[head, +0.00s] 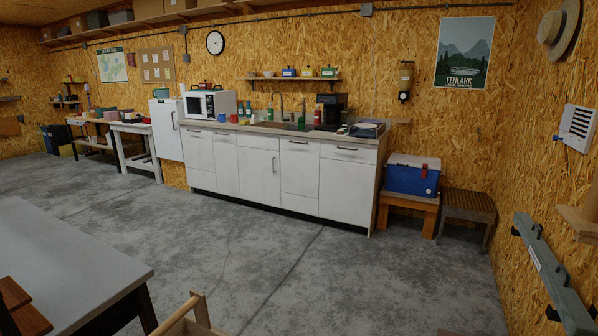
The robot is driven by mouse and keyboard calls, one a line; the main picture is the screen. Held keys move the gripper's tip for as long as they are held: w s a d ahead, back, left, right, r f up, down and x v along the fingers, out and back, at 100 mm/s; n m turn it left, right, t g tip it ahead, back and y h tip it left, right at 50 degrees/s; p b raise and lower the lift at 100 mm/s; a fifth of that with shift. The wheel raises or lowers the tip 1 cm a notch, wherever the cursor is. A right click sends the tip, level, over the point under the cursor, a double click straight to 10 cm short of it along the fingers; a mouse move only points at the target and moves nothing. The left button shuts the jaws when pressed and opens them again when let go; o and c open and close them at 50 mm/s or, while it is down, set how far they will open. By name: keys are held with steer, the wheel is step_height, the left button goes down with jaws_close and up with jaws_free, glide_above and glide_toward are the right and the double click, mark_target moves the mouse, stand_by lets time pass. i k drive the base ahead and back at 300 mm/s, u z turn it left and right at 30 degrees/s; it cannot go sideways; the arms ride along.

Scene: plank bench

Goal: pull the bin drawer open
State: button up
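A row of white cabinet fronts stands under the kitchen counter (282,131) along the far wall. The fronts have bar handles near their tops, and all look shut. From the left they include two fronts by the microwave, a wide front (259,172) under the sink, a narrower stack with a top drawer (299,151), and a wide front (346,190) under a shallow drawer (348,152) at the right end. No label shows which one is the bin drawer. My gripper is not in view.
Bare concrete floor (270,255) lies before the cabinets. A grey table (75,255) fills the lower left, with a wooden object (185,318) beside it at the bottom edge. A blue cooler (412,178) on a wooden stool and a slatted stool (467,208) stand right of the counter.

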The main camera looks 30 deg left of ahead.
mark_target(300, 157)
steer(key=u, duration=2.6)
steer(key=i, duration=0.7)
steer(key=z, duration=1.95)
steer(key=i, duration=4.85)
steer(key=u, duration=0.95)
